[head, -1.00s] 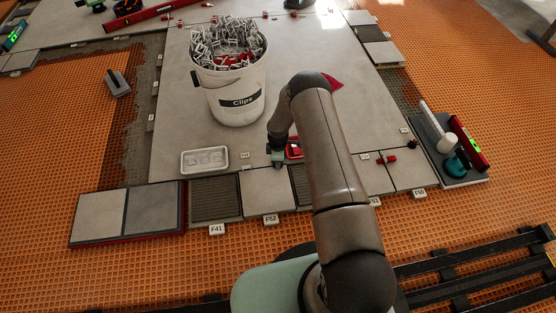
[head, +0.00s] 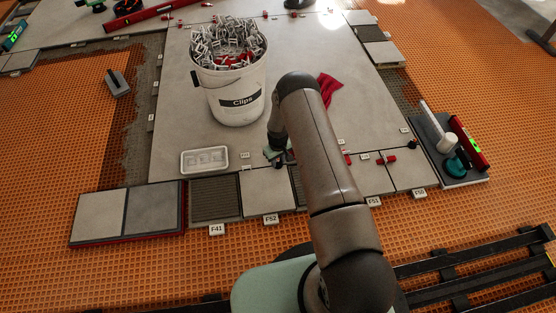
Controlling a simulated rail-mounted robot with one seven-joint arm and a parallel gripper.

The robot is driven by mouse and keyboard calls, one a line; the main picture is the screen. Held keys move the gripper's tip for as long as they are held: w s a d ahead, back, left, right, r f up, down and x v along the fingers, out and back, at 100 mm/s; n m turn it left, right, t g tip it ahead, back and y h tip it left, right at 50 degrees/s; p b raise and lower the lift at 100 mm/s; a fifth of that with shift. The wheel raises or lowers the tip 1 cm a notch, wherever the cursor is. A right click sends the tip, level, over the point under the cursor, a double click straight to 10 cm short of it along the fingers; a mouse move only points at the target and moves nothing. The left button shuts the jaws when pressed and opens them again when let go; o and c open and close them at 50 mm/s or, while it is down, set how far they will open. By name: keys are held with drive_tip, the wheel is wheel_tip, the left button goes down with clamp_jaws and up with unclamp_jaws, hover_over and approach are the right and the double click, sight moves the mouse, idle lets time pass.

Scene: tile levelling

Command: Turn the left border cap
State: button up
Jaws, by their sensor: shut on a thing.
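My gripper (head: 279,157) is low over the near edge of the large grey tile, to the right of the white tray. It is shut, and what it holds is small and mostly hidden by the jaws and my arm. By its place, this is the left border cap, but its shape and turn do not show. Two other red caps show to the right of my arm: one (head: 347,157) close beside the arm and one (head: 386,160) farther right, both along the tile joint.
A white bucket of clips (head: 240,105) stands behind my gripper. The white tray (head: 205,160) lies to the left. A red cloth (head: 330,90) lies behind my arm. Border tiles (head: 267,190) line the front; a board with tools (head: 450,150) is at right.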

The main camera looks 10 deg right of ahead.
drive_tip(key=m, duration=0.5)
drive_tip(key=shift+m, duration=0.3)
drive_tip(key=m, duration=0.4)
drive_tip(key=shift+m, duration=0.4)
drive_tip(key=o, duration=1)
drive_tip(key=shift+r, duration=0.1)
wheel_tip(320, 180, up, 17)
drive_tip(key=p, duration=0.7)
drive_tip(key=shift+r, duration=0.15)
